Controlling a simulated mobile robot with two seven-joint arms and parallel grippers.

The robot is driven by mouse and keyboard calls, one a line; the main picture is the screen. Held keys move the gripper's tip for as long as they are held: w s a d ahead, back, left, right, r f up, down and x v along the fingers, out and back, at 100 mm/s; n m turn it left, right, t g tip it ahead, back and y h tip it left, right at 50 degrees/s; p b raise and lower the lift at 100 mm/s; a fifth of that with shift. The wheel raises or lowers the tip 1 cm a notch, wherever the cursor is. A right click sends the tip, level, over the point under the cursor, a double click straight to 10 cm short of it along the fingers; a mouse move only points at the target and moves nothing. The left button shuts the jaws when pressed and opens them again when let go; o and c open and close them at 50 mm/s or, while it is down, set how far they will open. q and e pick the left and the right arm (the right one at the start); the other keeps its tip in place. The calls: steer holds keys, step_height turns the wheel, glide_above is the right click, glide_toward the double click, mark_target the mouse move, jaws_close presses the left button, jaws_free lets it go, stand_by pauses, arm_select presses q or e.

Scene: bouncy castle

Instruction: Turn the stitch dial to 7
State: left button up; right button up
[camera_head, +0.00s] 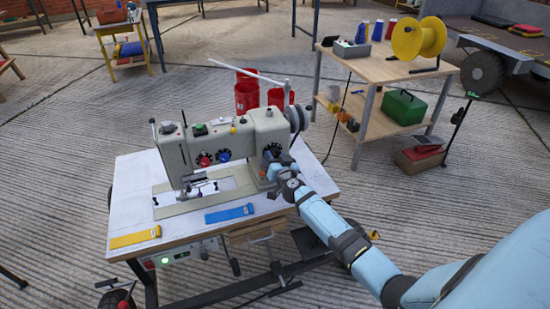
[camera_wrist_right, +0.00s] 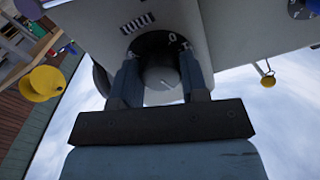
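The pale sewing machine (camera_head: 222,143) stands on a white-topped table (camera_head: 135,190). Its black stitch dial (camera_head: 272,149) is on the front of the right-hand column, partly covered by my right gripper (camera_head: 276,168). In the right wrist view, the dial's round grey knob (camera_wrist_right: 162,76) sits between the two fingers of my right gripper (camera_wrist_right: 162,85), which lie against its sides. A white 0 shows on the black dial face (camera_wrist_right: 152,40) just above and right of the knob. Other dial numbers are mostly hidden by the fingers. My left gripper is not in view.
A blue strip (camera_head: 229,213) and a yellow strip (camera_head: 136,238) lie on the table front. A wooden cart (camera_head: 378,68) stands at right.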

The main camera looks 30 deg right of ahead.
steer(key=shift+c, duration=0.6)
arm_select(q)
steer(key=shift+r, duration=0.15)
arm_select(e)
steer(key=shift+m, duration=0.3)
steer(key=shift+m+p, duration=0.3)
steer(key=shift+m, duration=1.1)
steer(key=m, duration=0.9)
steer(key=shift+a+r+m, duration=0.15)
steer(key=shift+m, duration=0.25)
steer(key=shift+r+m, duration=0.1)
steer(key=shift+m, duration=2.1)
